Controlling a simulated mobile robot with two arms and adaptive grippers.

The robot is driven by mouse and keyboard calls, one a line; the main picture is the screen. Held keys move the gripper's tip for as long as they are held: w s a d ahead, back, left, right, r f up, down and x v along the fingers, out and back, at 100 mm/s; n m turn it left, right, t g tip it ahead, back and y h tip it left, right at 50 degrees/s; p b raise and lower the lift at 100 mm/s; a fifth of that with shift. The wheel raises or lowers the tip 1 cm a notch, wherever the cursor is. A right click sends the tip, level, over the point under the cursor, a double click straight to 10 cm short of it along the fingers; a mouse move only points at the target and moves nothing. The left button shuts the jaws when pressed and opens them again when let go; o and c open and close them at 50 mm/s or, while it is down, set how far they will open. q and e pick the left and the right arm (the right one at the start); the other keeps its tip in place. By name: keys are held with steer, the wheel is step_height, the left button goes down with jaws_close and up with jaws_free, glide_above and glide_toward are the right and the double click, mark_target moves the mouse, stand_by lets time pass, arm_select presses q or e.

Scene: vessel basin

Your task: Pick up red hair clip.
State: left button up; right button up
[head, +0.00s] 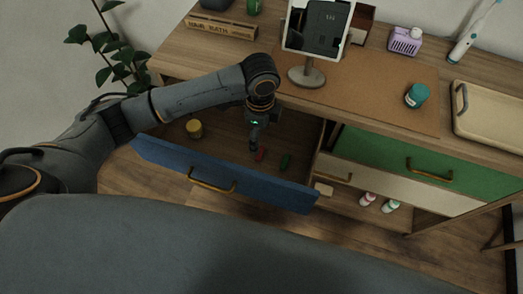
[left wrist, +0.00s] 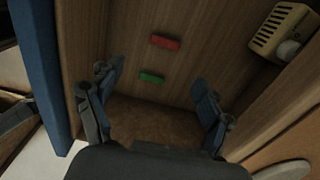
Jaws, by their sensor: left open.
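The red hair clip (head: 260,155) lies on the floor of the open blue-fronted drawer (head: 165,154). A green clip (head: 285,161) lies a short way to its right in the head view. My left gripper (head: 254,147) points down into the drawer, close to the red clip. In the left wrist view the left gripper (left wrist: 154,79) has its fingers wide apart with nothing between them. There the red clip (left wrist: 165,42) lies beyond the fingertips, and the green clip (left wrist: 152,78) shows in the gap between them. My right gripper is in neither view.
The drawer's walls and the cabinet top (head: 300,97) edge lie close around my left gripper. A tablet stand (head: 307,77) is on the top. A pale slotted box (left wrist: 284,30) shows at the wrist view's upper right.

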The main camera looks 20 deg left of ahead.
arm_select(q)
glide_above(260, 153)
steer(key=f, duration=0.6)
steer(key=shift+s+d+f, duration=0.1)
steer(key=shift+s+d, duration=0.15)
steer(key=shift+s, duration=0.1)
steer(key=f, duration=0.5)
steer(key=shift+w+a+f, duration=0.1)
steer(key=shift+w+a, duration=0.15)
steer(key=shift+w, duration=0.1)
steer(key=c, duration=0.8)
